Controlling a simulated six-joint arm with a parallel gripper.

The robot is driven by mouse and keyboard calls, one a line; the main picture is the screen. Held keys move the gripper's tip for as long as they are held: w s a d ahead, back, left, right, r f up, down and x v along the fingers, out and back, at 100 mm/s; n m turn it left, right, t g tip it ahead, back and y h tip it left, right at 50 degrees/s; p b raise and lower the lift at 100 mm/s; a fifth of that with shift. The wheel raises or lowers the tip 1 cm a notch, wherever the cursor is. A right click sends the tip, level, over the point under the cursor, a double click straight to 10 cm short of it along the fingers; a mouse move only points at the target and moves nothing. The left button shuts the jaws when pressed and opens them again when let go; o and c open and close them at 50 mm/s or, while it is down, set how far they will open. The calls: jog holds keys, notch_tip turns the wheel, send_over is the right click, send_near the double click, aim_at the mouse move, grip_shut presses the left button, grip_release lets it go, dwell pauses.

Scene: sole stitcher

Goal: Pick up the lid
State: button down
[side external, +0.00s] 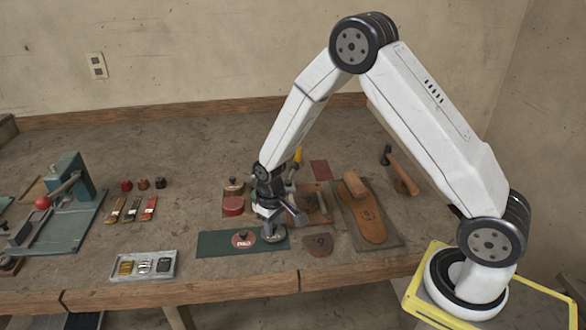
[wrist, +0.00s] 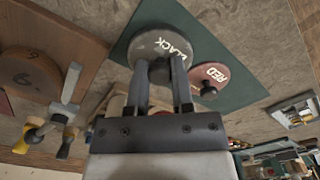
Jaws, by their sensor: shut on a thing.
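A round dark grey lid marked BLACK (wrist: 150,42) lies over the green mat (wrist: 130,38); in the side view the lid (side external: 274,234) shows below my gripper. My gripper (side external: 271,219) points down at it. In the wrist view my gripper (wrist: 160,78) is shut on the lid's dark knob (wrist: 160,70). I cannot tell whether the lid touches the mat. A red-brown lid marked RED (wrist: 204,75), with its own dark knob, lies beside it on the mat; it also shows in the side view (side external: 243,239).
A red tin (side external: 233,206) stands behind the mat. A leather sole (side external: 366,217), a round leather piece (side external: 319,244) and a hammer (side external: 401,175) lie to the right. A grey tray (side external: 125,271) with small metal parts sits front left. A green press (side external: 70,185) stands far left.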

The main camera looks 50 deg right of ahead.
jog(key=s+r, duration=1.1)
jog(key=s, duration=0.3)
jog(key=shift+r, duration=0.2)
jog(key=shift+a, duration=0.1)
dwell(0.5)
jog(key=shift+w+d+f, duration=0.45)
jog(key=shift+w+d, duration=1.65)
jog(key=shift+w, duration=2.75)
jog(key=shift+w+d+f, duration=0.45)
jog(key=shift+w+d, duration=1.65)
jog(key=shift+w, duration=2.8)
jog(key=shift+w+d+f, duration=0.45)
jog(key=shift+w+d, duration=1.65)
jog(key=shift+w, duration=2.75)
